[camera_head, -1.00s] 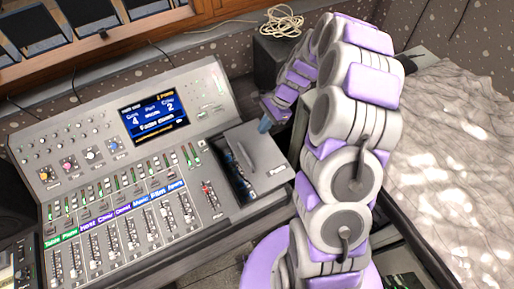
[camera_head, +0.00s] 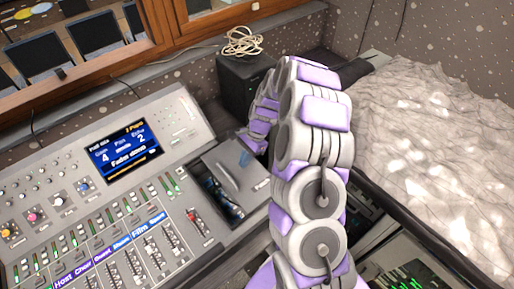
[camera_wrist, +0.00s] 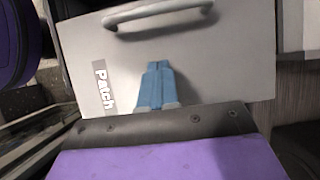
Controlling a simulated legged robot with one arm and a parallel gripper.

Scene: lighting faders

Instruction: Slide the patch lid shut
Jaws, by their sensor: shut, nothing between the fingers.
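The patch lid (camera_head: 226,167) is a grey panel on the right of the mixing desk. It lies partly open: a dark compartment (camera_head: 215,194) with cables shows along its left side. In the wrist view the lid (camera_wrist: 220,65) fills most of the picture, with a "Patch" label (camera_wrist: 103,87) and a grey bar handle (camera_wrist: 158,14) at the top. My gripper (camera_wrist: 158,68) has its blue fingers shut together, empty, over the lid and short of the handle. In the head view its blue tip (camera_head: 245,158) is at the lid's far right part. I cannot tell whether it touches the lid.
The desk (camera_head: 120,185) carries several faders, knobs and a screen (camera_head: 123,143) left of the lid. A black speaker box (camera_head: 245,80) with a coiled cable (camera_head: 242,41) on top stands behind. A grey rumpled cover (camera_head: 435,130) lies to the right.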

